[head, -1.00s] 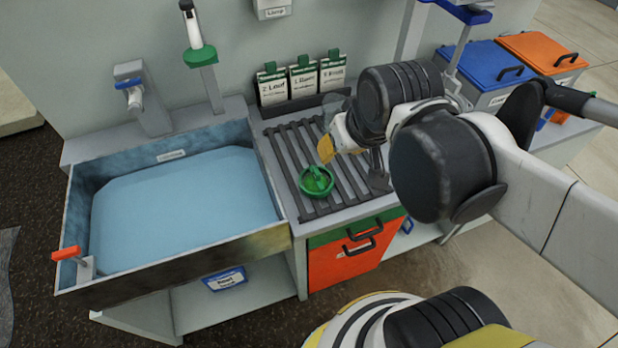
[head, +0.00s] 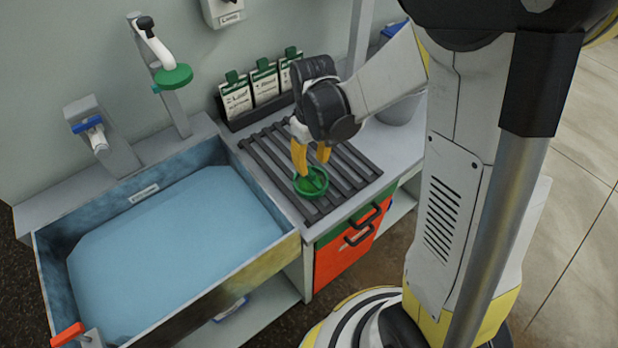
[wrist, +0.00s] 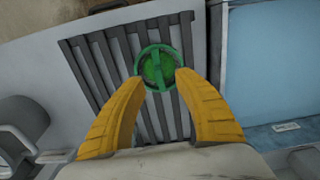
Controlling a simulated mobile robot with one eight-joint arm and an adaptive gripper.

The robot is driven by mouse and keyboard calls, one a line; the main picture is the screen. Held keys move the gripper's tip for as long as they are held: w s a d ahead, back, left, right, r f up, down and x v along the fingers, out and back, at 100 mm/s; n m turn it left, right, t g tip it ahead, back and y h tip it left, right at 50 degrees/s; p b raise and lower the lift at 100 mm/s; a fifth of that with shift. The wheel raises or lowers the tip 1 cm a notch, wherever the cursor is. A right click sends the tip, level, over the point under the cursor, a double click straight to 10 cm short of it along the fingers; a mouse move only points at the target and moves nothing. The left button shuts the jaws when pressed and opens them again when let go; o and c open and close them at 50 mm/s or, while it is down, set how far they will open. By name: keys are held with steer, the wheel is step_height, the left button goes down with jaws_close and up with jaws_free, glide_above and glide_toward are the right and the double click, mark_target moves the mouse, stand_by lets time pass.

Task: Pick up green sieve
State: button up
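The green sieve (head: 311,183) is a small round dish with a bar across its top. It rests on the dark slatted rack (head: 352,172) beside the sink. My gripper (head: 312,160) has yellow fingers pointing down, just above and behind the sieve in the head view. In the wrist view the sieve (wrist: 157,69) lies between and just beyond the tips of my gripper (wrist: 162,84). The fingers are spread wide, with nothing held between them. Whether a fingertip touches the sieve's rim is not clear.
A blue-filled sink basin (head: 175,255) lies left of the rack, with its raised wall between. Green-clipped seed packets (head: 265,84) stand behind the rack. A post with a green disc (head: 174,78) rises behind the sink. An orange drawer front (head: 343,253) is below the rack.

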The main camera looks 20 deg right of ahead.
mark_target(311, 171)
steer(key=f+b, duration=0.1)
steer(key=f, duration=0.1)
steer(key=f+b, duration=0.1)
steer(key=f, duration=0.1)
steer(key=w+f+b, duration=0.1)
steer(key=f, duration=0.1)
steer(key=shift+f, duration=0.4)
steer(key=shift+r, duration=0.1)
jaws_close()
